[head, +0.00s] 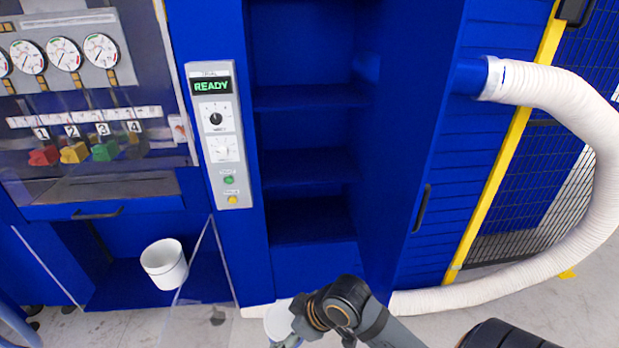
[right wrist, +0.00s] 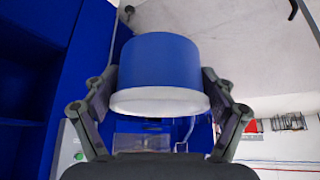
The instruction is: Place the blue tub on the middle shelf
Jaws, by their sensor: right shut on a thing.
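The blue tub (right wrist: 160,62), with a white rim facing my wrist camera, sits between the two fingers of my right gripper (right wrist: 160,85), which is shut on it. In the head view a pale round part of what looks like the tub (head: 277,322) shows beside my right gripper (head: 290,335), low in front of the cabinet; its blue side cannot be made out there. The blue cabinet stands open, with an upper shelf (head: 310,97), a middle shelf (head: 308,168) and a bottom surface (head: 298,230). The shelves look empty. My left gripper is in neither view.
The open cabinet door (head: 415,130) stands to the right of the shelves. A white hose (head: 540,90) loops down to the floor at right. A control panel (head: 219,135) reading READY is left of the shelves. A white bucket (head: 164,264) is lower left.

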